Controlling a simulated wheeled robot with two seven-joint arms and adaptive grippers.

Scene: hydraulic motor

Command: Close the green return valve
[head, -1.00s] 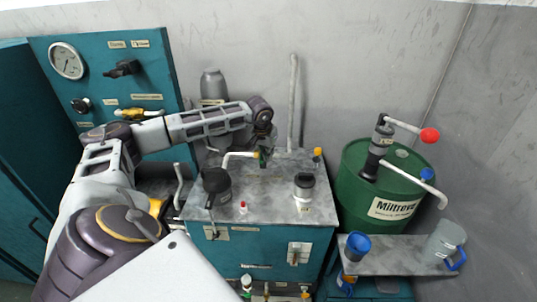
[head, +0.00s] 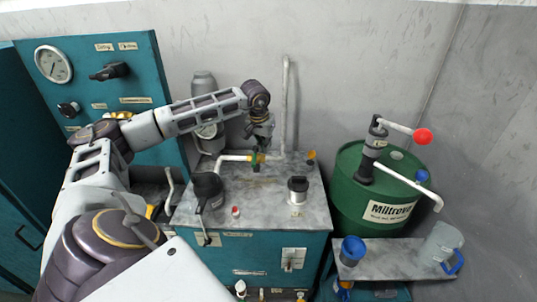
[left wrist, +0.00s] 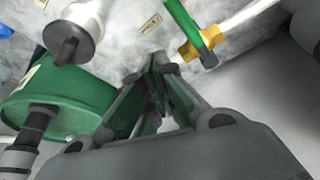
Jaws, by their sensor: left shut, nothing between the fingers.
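The green return valve has a green lever (head: 255,161) on a yellow brass body at the end of a white pipe (head: 234,157), on top of the teal cabinet. In the left wrist view the green lever (left wrist: 190,24) lies roughly across the line of the white pipe, over the brass body (left wrist: 196,46). My left gripper (head: 261,146) is just above and behind the valve in the head view and partly overlaps it. In the left wrist view my left gripper (left wrist: 154,68) is shut and empty, beside the lever and apart from it. My right gripper is not in view.
On the cabinet top (head: 262,205) stand a black-capped filler (head: 298,189), a dark round fitting (head: 207,189) and a small red-topped part (head: 236,212). A grey vertical pipe (head: 286,105) rises behind. A green drum (head: 348,200) with a hand pump stands to the right.

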